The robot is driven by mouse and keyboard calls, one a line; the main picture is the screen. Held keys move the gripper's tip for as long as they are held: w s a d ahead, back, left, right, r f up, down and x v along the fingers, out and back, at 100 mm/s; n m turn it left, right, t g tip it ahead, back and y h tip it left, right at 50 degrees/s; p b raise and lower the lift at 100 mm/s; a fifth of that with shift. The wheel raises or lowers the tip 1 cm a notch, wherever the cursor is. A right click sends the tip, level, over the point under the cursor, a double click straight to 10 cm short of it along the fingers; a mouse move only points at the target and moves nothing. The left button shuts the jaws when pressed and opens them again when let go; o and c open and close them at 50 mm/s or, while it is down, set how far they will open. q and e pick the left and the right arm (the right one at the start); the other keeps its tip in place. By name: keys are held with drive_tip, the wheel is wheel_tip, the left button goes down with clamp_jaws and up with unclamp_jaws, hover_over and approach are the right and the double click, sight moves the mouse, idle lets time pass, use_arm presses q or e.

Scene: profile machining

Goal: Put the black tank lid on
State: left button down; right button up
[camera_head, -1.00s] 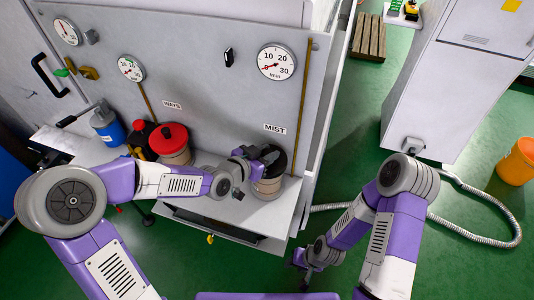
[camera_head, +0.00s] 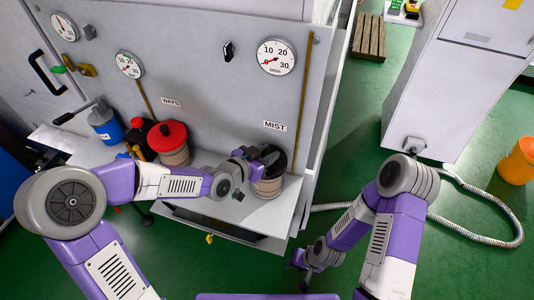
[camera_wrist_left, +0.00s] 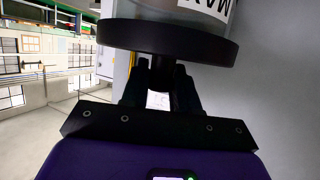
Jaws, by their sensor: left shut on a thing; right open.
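The black tank lid (camera_head: 273,157) is on or just over the mouth of the tank (camera_head: 268,187) under the MIST label; I cannot tell whether it is fully seated. My left gripper (camera_head: 262,161) reaches the lid from the left and is shut on it. In the left wrist view the lid's dark rim (camera_wrist_left: 168,42) spans the upper middle, with the gripper fingers (camera_wrist_left: 160,85) at the narrower black part below it. My right gripper (camera_head: 302,280) hangs low in front of the shelf, open and away from the tank.
A tank with a red lid (camera_head: 168,137) stands to the left under the WAYS label, near a dark container and a blue bottle (camera_head: 106,126). The gauge wall is close behind. A grey cabinet (camera_head: 460,75), a hose (camera_head: 490,205) and an orange bucket (camera_head: 518,162) are right.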

use_arm(q)
drive_tip(key=shift+f, duration=0.3)
drive_tip(key=c, duration=0.8)
unclamp_jaws()
drive_tip(key=p+v, duration=0.1)
drive_tip(key=v, duration=0.6)
drive_tip(key=shift+s+a+r, duration=0.15)
drive_tip(key=shift+s+a, duration=0.05)
